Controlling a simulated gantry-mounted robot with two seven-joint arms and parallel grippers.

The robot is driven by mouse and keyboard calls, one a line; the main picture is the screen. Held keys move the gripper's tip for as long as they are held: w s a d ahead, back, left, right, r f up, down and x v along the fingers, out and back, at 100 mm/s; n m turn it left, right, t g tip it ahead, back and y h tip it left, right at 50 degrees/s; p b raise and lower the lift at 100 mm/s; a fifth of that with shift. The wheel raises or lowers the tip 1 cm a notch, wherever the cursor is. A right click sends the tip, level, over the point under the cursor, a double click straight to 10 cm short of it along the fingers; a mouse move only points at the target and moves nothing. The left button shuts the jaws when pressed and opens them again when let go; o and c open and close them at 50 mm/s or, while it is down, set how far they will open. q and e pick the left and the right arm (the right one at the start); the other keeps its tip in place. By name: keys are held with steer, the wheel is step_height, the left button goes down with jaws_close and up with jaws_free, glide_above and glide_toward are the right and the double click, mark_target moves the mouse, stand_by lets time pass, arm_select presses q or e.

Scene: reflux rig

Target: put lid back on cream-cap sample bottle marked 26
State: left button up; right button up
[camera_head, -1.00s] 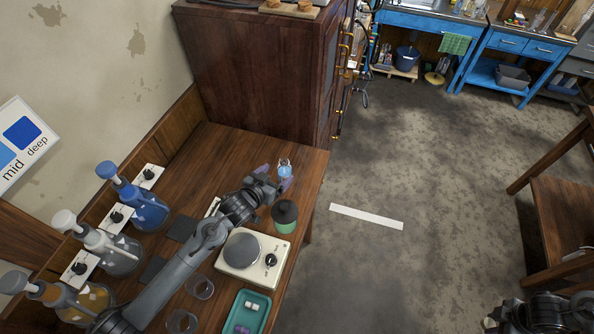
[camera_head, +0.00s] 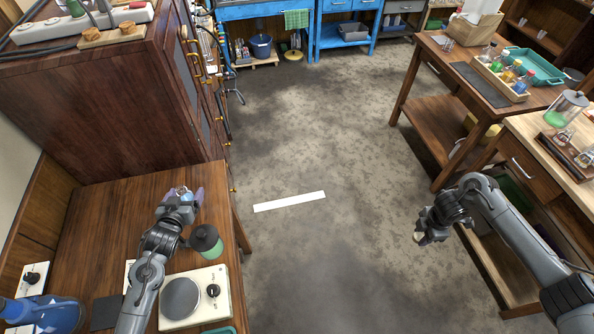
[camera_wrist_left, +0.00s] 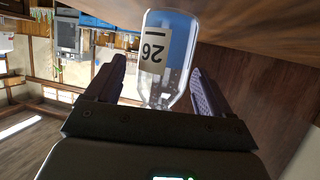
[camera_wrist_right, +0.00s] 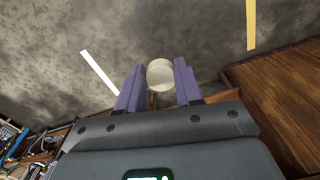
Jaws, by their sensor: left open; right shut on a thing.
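The clear sample bottle marked 26 (camera_wrist_left: 165,55) is between the two fingers of my left gripper (camera_wrist_left: 158,90) in the left wrist view. In the head view the bottle (camera_head: 183,190) is small at the far end of the left wooden table. My left gripper (camera_head: 182,203) is open around it. My right gripper (camera_wrist_right: 160,85) is shut on a round cream cap (camera_wrist_right: 160,74). In the head view my right gripper (camera_head: 428,232) holds the cap (camera_head: 418,236) over the open floor.
A dark-lidded green jar (camera_head: 206,243) and a hotplate (camera_head: 195,298) stand near my left arm. A tall wooden cabinet (camera_head: 110,110) rises behind. Right-hand tables hold a wooden bottle box (camera_head: 500,78) and a teal tray (camera_head: 535,66).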

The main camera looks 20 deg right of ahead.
arm_select(q)
steer(key=shift+x, duration=0.85)
arm_select(e)
steer(key=shift+f, duration=0.2)
arm_select(q)
steer(key=shift+c, duration=0.2)
steer(key=c, duration=1.1)
steer(key=shift+r, duration=0.2)
steer(key=shift+r+p, duration=0.6)
steer(key=shift+r, duration=4.15)
arm_select(e)
steer(key=shift+r, duration=0.7)
arm_select(q)
steer(key=shift+r, duration=0.15)
